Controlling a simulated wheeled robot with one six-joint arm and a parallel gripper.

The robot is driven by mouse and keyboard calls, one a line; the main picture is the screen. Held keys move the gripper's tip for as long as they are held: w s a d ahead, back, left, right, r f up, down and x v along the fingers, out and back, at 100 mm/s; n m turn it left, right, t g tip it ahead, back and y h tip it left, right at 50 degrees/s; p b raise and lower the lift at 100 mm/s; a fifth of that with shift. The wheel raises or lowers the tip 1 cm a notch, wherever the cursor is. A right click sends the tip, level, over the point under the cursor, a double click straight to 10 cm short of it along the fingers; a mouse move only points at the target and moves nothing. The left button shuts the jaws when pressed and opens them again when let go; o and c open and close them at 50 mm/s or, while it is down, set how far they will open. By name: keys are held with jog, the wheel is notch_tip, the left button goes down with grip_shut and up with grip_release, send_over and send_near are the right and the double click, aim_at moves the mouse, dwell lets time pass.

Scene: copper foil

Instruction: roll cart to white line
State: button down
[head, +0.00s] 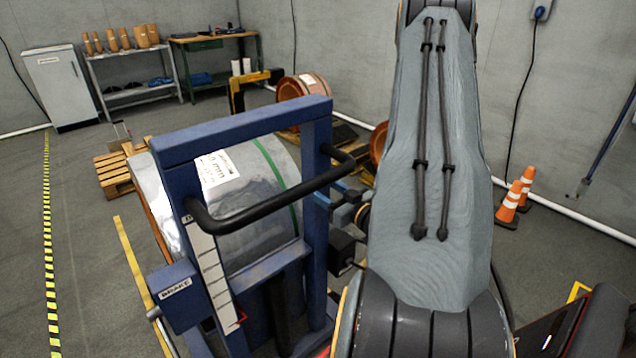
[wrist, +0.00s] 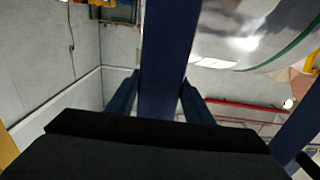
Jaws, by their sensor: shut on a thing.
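The cart (head: 235,133) is a blue upright frame with a black bar handle (head: 275,207) and a box marked BRAKE (head: 178,290). A large silver roll (head: 262,165) with a white label and a green band sits just behind the frame. My gripper (head: 337,197) is at the frame's right post, partly hidden by the frame and my arm. In the wrist view, my gripper (wrist: 158,98) has a finger on each side of a blue post (wrist: 168,50) and is shut on it. I cannot make out a white line on the floor.
Yellow-black tape (head: 47,240) and a plain yellow line (head: 140,280) run along the floor at left, with open floor between them. Copper rolls (head: 300,88) stand behind; orange cones (head: 510,205) stand at right.

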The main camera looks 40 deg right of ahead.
jog(key=shift+s, duration=0.9)
jog(key=shift+s+p, duration=0.15)
jog(key=shift+p, duration=0.15)
jog(key=c, duration=0.8)
grip_release()
jog(key=shift+s+d, duration=0.1)
jog(key=shift+s, duration=0.35)
jog(key=s+b, duration=0.1)
jog(key=s, duration=0.6)
jog(key=shift+d, duration=0.1)
